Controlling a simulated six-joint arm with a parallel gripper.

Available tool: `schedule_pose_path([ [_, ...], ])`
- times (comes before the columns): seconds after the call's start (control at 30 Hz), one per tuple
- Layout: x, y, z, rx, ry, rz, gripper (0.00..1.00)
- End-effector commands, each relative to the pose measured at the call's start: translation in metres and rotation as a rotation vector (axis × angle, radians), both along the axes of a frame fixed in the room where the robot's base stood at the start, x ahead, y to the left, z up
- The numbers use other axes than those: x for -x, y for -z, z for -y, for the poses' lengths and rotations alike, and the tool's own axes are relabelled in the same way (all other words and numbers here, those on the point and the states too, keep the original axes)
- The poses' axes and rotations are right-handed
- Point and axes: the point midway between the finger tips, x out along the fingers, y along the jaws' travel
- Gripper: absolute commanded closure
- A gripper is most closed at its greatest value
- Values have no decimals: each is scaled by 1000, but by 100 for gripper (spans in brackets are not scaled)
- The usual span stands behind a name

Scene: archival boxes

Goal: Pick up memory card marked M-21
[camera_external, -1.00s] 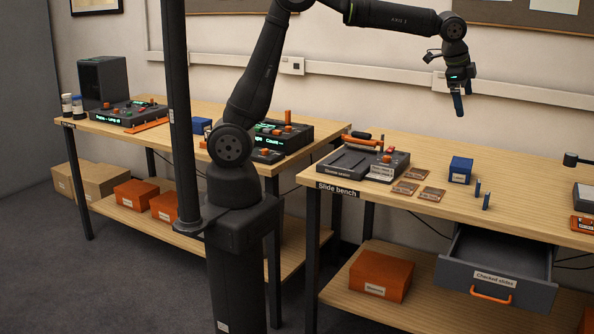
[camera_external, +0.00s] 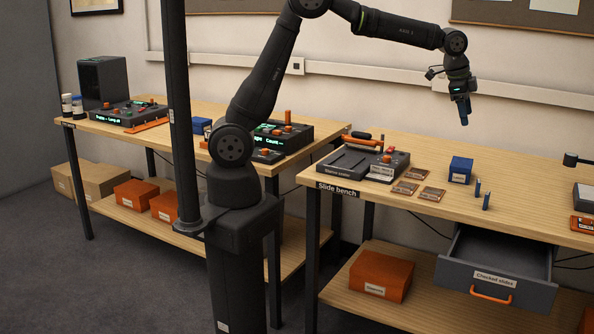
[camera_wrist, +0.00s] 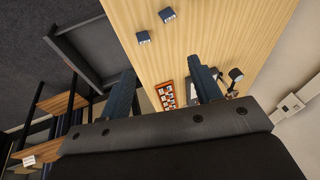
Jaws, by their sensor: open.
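No marking M-21 is readable in either view. I cannot tell whether either is a memory card. An orange-red holder (camera_external: 582,224) lies at the bench's right front; in the wrist view the holder (camera_wrist: 166,96) shows several small pieces with pale labels, too small to read. My gripper (camera_external: 465,112) hangs well above the back of the slide bench, pointing down. Its blue fingers (camera_wrist: 163,80) are apart, with nothing between them.
A blue box (camera_external: 460,170), brown labelled slides (camera_external: 432,194) and a dark device with orange parts (camera_external: 365,158) stand on the slide bench (camera_external: 525,195). A grey drawer (camera_external: 495,272) is pulled out below its front. A dark lamp-like object (camera_external: 572,159) stands at right.

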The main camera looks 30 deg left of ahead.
Motion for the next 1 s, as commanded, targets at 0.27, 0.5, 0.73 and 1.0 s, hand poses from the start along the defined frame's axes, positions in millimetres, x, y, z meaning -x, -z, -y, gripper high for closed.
schedule_pose_path([
  [0.27,-62,79,-3,142,-121,-189,42],
  [0.5,-70,110,7,163,-134,-208,42],
  [0.73,-74,157,25,163,-134,-207,42],
  [1.0,-77,194,41,163,-133,-206,42],
])
